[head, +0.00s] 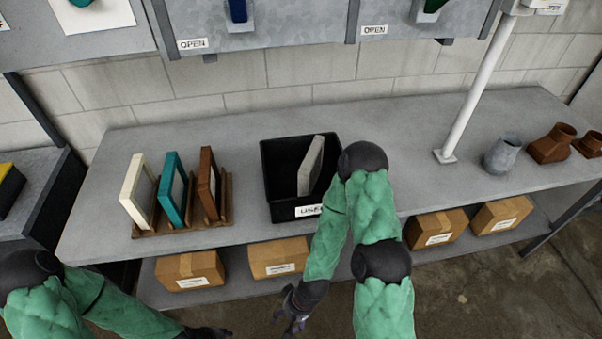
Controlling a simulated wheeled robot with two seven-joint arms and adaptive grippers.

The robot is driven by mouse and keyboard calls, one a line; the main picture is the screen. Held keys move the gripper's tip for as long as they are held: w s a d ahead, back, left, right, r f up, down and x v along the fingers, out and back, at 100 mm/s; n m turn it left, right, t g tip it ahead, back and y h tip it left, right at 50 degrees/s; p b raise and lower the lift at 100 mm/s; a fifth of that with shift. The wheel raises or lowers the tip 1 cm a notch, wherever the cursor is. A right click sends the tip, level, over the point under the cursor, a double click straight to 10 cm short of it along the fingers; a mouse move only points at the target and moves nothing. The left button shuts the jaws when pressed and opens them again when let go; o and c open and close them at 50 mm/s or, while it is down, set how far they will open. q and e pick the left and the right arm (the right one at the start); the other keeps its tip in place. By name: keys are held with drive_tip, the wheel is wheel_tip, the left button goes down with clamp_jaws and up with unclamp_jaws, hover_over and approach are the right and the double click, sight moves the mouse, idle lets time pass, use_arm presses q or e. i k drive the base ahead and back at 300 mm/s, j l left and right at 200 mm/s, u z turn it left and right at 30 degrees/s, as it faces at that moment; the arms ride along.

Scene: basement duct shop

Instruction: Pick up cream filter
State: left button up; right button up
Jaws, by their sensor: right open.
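The cream filter (138,192) stands upright, slightly tilted, at the left end of a brown wooden rack (185,231) on the grey bench. A teal filter (172,189) and a brown filter (208,184) stand to its right in the same rack. My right gripper (287,318) is open and empty at the bottom of the view, in front of the bench and well to the right of the cream filter. My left gripper (208,334) shows only in part at the bottom edge, below the rack; its fingers are cut off.
A black bin (283,211) with a "USED" label holds a grey filter (311,166). A white post (475,90) rises from the bench (420,120). Duct fittings (502,155) sit at the right. Cardboard boxes (190,270) are on the lower shelf.

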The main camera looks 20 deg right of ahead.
sight(137, 193)
drive_tip(key=i+j+u, duration=0.15)
drive_tip(key=u, duration=0.25)
drive_tip(key=i+j+u, duration=0.15)
drive_tip(key=j+u, duration=0.2)
drive_tip(key=i+j+u, duration=0.1)
drive_tip(key=u, duration=0.3)
drive_tip(key=i+l, duration=0.05)
drive_tip(key=i, duration=0.05)
